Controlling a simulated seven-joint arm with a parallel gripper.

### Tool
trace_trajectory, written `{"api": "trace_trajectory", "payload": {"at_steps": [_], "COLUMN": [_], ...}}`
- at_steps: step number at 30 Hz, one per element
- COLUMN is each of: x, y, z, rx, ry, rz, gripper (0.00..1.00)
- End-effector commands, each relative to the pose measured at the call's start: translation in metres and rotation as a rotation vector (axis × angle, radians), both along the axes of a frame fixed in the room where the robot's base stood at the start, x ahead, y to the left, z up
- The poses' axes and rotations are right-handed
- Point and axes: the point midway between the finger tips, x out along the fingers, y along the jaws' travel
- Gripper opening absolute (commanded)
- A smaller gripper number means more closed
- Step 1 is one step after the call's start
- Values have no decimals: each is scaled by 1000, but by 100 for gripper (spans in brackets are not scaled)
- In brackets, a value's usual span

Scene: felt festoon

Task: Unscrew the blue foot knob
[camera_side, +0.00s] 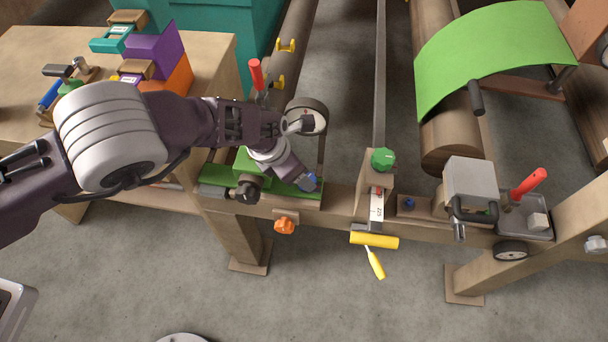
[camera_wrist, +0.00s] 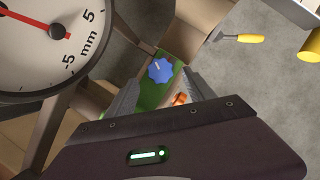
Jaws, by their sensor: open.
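The blue foot knob (camera_wrist: 160,69) is a lobed star knob with a pale mark on top. It sits over a green plate (camera_wrist: 173,77) in the wrist view. In the side view the knob (camera_side: 311,182) shows partly, at the tip of my gripper (camera_side: 303,180). In the wrist view my gripper (camera_wrist: 160,77) is open, with one finger on each side of the knob. I see a gap between knob and fingers, and I cannot tell whether the fingertips are level with it. My gripper holds nothing.
A dial gauge (camera_wrist: 42,38) fills the upper left of the wrist view, close to my gripper. An orange knob (camera_side: 285,226) is on the beam front below. A post with a green knob (camera_side: 382,160) and a yellow cylinder (camera_side: 374,240) stand to the right.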

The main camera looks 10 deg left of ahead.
Motion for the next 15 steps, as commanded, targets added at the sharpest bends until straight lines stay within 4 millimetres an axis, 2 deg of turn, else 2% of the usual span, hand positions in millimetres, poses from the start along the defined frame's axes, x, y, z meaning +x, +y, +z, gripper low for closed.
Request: {"api": "trace_trajectory", "payload": {"at_steps": [3, 6, 15], "x": [5, 9, 11], "y": [-6, -10, -12], "z": [-22, -34, -40], "rx": [2, 1, 0], "ry": [1, 1, 2], "rz": [-3, -2, 1], "gripper": [62, 62, 62]}}
